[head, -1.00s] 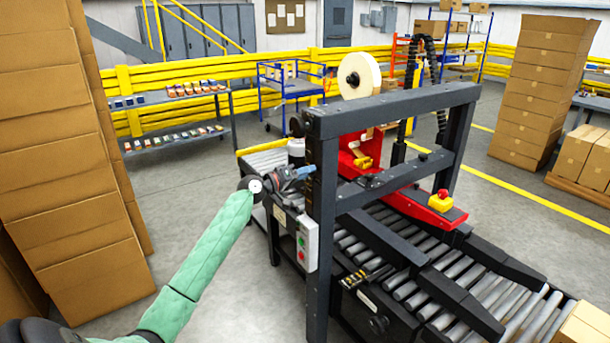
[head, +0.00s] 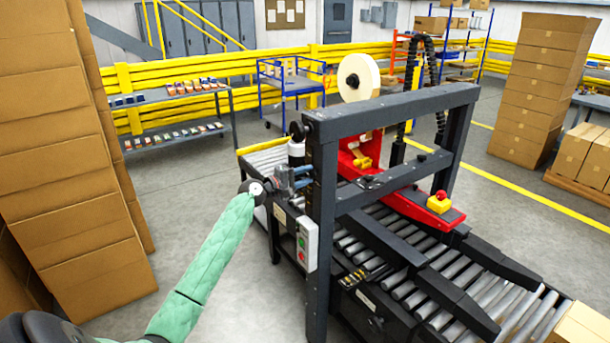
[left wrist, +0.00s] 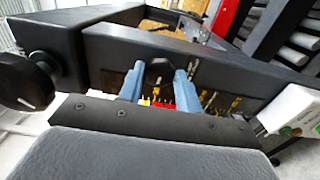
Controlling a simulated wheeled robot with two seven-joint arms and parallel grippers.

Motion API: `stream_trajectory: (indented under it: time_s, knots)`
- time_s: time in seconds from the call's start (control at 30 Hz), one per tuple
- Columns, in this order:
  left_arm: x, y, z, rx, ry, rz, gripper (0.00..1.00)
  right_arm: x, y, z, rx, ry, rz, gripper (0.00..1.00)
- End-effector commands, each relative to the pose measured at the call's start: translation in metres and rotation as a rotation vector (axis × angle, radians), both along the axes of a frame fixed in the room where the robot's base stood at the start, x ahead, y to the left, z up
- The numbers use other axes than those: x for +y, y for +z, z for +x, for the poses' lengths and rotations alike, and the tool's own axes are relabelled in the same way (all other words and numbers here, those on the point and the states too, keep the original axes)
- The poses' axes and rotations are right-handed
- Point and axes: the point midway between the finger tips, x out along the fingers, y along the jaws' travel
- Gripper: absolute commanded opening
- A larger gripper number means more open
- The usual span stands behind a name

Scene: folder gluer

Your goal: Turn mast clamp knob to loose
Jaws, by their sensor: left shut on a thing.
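The mast clamp knob, a small black lobed knob (left wrist: 158,72), sits on the dark mast of the machine in the left wrist view. My left gripper (left wrist: 159,88) has its two blue fingers on either side of this knob and is shut on it. In the head view my left gripper (head: 302,177) is at the left post of the dark frame (head: 322,220). There the gripper and post hide the knob. Any mark showing the knob's setting cannot be made out. My right gripper is not in view.
A larger black knob with a white line (left wrist: 25,82) is left of my fingers. A control box with buttons (head: 307,243) hangs on the post below my gripper. Roller conveyor (head: 415,290) lies to the right. Tall carton stacks (head: 65,170) stand at left; grey floor between is open.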

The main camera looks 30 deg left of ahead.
Motion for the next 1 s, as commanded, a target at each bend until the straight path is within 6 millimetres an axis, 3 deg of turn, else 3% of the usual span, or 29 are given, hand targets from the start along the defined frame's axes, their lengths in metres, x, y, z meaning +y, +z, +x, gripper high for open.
stream_trajectory:
  time_s: [0.53, 0.57, 0.67, 1.0]
  knots:
    - [0.0026, 0.0022, 0.0002, 0.005, 0.005, -0.023, 0.12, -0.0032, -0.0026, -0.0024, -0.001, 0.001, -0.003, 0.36]
    - [0.0026, 0.0022, 0.0002, 0.005, 0.005, -0.023, 0.38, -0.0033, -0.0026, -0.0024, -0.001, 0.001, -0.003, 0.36]
    - [0.0022, 0.0018, 0.0002, 0.006, 0.004, -0.022, 0.56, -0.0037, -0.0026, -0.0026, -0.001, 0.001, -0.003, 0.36]
    - [0.0017, -0.0002, -0.0018, 0.008, 0.002, -0.022, 0.56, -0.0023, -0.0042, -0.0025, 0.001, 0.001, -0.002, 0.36]
